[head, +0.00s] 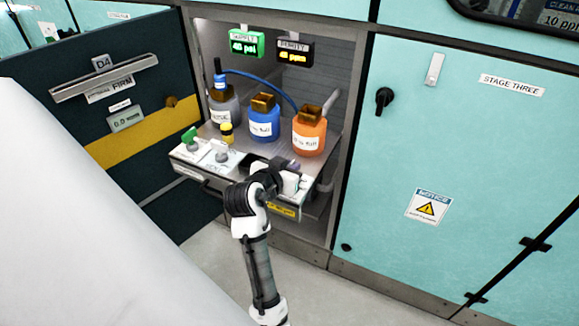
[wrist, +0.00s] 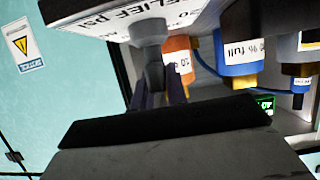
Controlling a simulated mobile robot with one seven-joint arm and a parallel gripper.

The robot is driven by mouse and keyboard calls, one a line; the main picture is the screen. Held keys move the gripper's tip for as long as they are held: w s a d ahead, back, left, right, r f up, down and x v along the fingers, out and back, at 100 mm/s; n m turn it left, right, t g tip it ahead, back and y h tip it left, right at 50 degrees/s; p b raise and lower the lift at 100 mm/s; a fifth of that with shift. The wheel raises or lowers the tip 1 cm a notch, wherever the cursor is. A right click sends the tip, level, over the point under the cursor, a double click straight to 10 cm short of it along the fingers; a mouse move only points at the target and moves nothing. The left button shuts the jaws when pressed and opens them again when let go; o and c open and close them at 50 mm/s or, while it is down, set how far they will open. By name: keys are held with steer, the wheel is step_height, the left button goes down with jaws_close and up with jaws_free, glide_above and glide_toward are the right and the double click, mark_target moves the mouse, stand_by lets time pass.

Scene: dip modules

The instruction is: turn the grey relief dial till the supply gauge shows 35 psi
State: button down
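The grey relief dial (wrist: 152,68) shows in the wrist view below a plate lettered "RELIEF psi" (wrist: 130,18). My gripper (wrist: 160,88) has its two dark fingers on either side of the dial's narrow part. I cannot tell whether they press on it. In the head view my gripper (head: 283,168) is at the right front of the pull-out shelf and hides the dial. The supply gauge (head: 246,44) glows green at the top of the cabinet; its psi reading is blurred, seemingly in the forties.
A purity gauge (head: 294,52) hangs beside the supply gauge. Grey (head: 224,106), blue (head: 263,120) and orange (head: 309,133) bottles stand behind the shelf's front. A green-topped control (head: 190,139) and a grey knob (head: 221,153) sit left. The open dark door (head: 110,120) is left.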

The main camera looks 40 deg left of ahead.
steer(key=shift+d+r+n+y+p, duration=0.1)
steer(key=shift+n+y+p, duration=0.4)
steer(key=shift+y, duration=0.1)
steer(key=shift+n+g+y+p, duration=0.5)
steer(key=shift+n+y+p, duration=0.2)
steer(key=shift+n+y, duration=0.1)
steer(key=shift+n+g+y+p, duration=0.6)
steer(key=shift+n+y+p, duration=0.05)
steer(key=shift+n+y, duration=0.25)
steer(key=c, duration=1.4)
jaws_free()
steer(key=shift+s, duration=0.15)
